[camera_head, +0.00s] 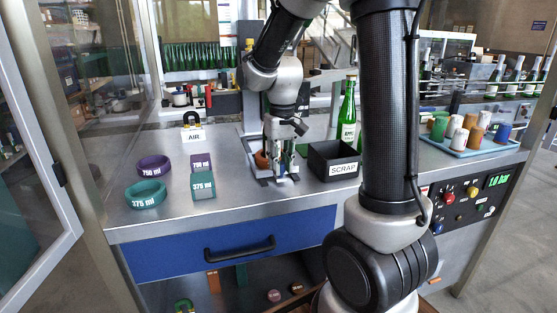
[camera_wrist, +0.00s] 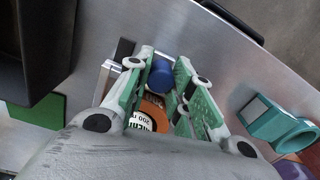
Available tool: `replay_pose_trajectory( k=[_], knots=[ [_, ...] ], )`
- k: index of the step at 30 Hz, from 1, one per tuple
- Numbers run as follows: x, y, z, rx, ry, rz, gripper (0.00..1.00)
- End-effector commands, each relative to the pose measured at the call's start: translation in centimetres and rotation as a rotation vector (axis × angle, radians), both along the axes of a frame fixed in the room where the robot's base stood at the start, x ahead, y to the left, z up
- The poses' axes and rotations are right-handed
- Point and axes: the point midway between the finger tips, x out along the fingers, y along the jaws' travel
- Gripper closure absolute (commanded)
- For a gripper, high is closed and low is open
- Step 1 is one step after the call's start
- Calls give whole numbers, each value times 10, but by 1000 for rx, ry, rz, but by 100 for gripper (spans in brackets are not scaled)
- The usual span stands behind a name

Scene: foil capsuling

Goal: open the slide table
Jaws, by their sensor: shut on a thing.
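The slide table (camera_wrist: 113,72) shows as a pale metal edge beside my gripper in the wrist view, and its dark and silver base (camera_head: 262,181) shows on the steel worktop in the head view. My gripper (camera_head: 281,173) points down at it and hides much of it. In the wrist view, my gripper (camera_wrist: 161,66) has its green-sided fingers on both sides of a round blue knob (camera_wrist: 160,76) and is shut on it. An orange round piece (camera_wrist: 153,112) with a white label lies just behind the knob, partly hidden by the fingers.
The black SCRAP bin (camera_head: 333,163) stands close right of my gripper. Purple (camera_head: 154,165) and teal (camera_head: 145,193) rings and size blocks (camera_head: 202,184) stand to the left. A blue drawer (camera_head: 180,257) is below. A green bottle (camera_head: 347,112) stands behind the bin.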

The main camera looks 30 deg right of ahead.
Motion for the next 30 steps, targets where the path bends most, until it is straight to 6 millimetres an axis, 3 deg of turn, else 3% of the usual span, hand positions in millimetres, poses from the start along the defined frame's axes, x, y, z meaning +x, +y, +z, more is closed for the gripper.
replay_pose_trajectory(
  k=[17, 18, 21, 30],
  knots=[
    [-7, 2, 0, -1, -1, 0, 100],
    [-7, 2, 0, -1, -1, 0, 74],
    [-7, 2, 0, 0, -1, 0, 56],
    [-7, 2, 1, 0, -1, 0, 54]
  ],
)
